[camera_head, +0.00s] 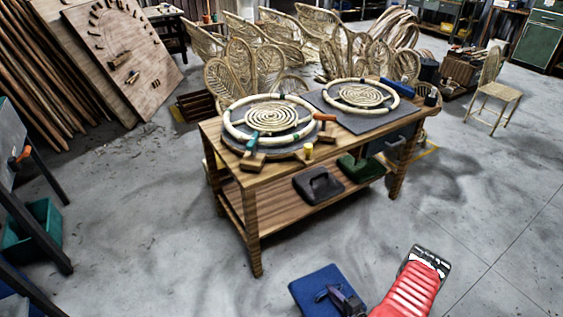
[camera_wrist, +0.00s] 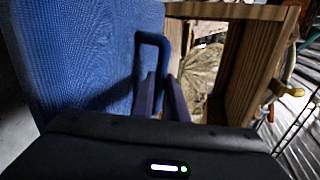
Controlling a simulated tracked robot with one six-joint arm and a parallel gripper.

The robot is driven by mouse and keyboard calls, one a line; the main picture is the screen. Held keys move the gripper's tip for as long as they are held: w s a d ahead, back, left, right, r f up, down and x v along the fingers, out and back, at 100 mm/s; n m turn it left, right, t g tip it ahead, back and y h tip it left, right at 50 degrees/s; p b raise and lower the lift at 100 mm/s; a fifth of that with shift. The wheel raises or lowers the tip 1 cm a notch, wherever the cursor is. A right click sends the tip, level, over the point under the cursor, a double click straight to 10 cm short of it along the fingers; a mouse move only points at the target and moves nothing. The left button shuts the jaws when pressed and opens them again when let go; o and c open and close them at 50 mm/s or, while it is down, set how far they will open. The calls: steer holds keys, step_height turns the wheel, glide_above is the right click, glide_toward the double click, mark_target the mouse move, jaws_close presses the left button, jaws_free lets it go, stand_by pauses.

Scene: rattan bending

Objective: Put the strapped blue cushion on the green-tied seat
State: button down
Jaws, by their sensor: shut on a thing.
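The blue cushion (camera_head: 304,287) is at the bottom centre of the head view, in front of the workbench. It fills the left of the wrist view (camera_wrist: 75,60), where its strap (camera_wrist: 153,38) stands out as a dark blue loop. My gripper (camera_head: 335,293) is shut on the strap; the fingers also show in the wrist view (camera_wrist: 161,80). Two round rattan seats lie on the bench. The left seat (camera_head: 233,133) has green marks on its front rim, seemingly the green tie. The right seat (camera_head: 330,97) lies on a dark mat; its tie colour is unclear.
The wooden workbench (camera_head: 235,184) has a lower shelf holding a dark block (camera_head: 318,186). A small yellow-topped peg (camera_head: 309,152) and clamps stand near the left seat. A rattan chair (camera_head: 494,92) is at right. Grey floor is clear around the bench's front.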

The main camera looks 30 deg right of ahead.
steer(key=w+a+r+n+y, duration=0.2)
steer(key=w+a+r, duration=0.15)
steer(key=r, duration=0.45)
steer(key=w+a+r+n+y, duration=0.1)
steer(key=w+a+r+y, duration=0.15)
steer(key=w+r, duration=0.35)
steer(key=w+a+r+n+g+y, duration=0.2)
steer(key=w+a+r, duration=0.1)
steer(key=a+r, duration=0.6)
steer(key=w+a+r+n+g+y, duration=0.2)
steer(key=a+r+n, duration=0.1)
steer(key=a+r, duration=0.6)
steer(key=w+a+r+n+g+y, duration=0.2)
steer(key=w+a+r+y, duration=0.1)
steer(key=a+r, duration=0.6)
step_height(320, 180, up, 3)
steer(key=shift+w+a+r+n, duration=0.2)
steer(key=shift+w+n, duration=0.1)
steer(key=shift+n, duration=0.1)
